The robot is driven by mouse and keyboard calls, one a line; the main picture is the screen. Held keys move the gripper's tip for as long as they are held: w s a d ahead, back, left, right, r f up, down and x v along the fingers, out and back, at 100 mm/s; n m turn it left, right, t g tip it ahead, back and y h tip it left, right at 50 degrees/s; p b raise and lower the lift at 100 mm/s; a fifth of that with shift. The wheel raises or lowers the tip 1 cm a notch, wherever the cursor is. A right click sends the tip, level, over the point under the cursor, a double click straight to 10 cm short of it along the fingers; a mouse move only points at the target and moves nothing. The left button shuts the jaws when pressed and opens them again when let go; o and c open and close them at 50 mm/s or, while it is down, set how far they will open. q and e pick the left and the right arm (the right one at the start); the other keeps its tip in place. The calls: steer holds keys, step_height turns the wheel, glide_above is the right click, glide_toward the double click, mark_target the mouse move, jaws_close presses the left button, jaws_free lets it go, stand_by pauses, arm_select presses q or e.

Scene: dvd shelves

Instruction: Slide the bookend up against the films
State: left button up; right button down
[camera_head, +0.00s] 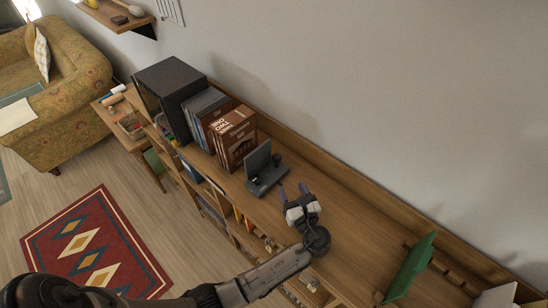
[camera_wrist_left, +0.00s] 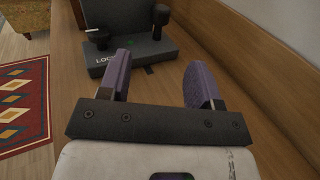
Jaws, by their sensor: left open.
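The dark grey bookend (camera_head: 263,172) stands on the wooden shelf top, its upright plate toward the films and its base toward my gripper. The films (camera_head: 236,138), brown and grey cases, stand upright in a row just left of it; a narrow gap seems to lie between. My left gripper (camera_head: 292,192) is open and empty, just right of the bookend, fingers pointing at it. In the left wrist view the bookend (camera_wrist_left: 130,54) with two dark knobs lies beyond the purple fingertips (camera_wrist_left: 160,75), apart from them. My right gripper is not in view.
A black box (camera_head: 170,85) stands left of the films. A wooden ledge (camera_head: 345,183) and the wall run along the back of the shelf top. A green upright piece (camera_head: 410,268) stands at the lower right. The shelf top between it and my gripper is clear.

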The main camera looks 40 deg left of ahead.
mark_target(279, 161)
arm_select(q)
steer(key=p+x, duration=0.2)
steer(key=x, duration=0.9)
steer(key=shift+w+a, duration=0.3)
steer(key=shift+a, duration=0.3)
steer(key=shift+c, duration=0.3)
jaws_close()
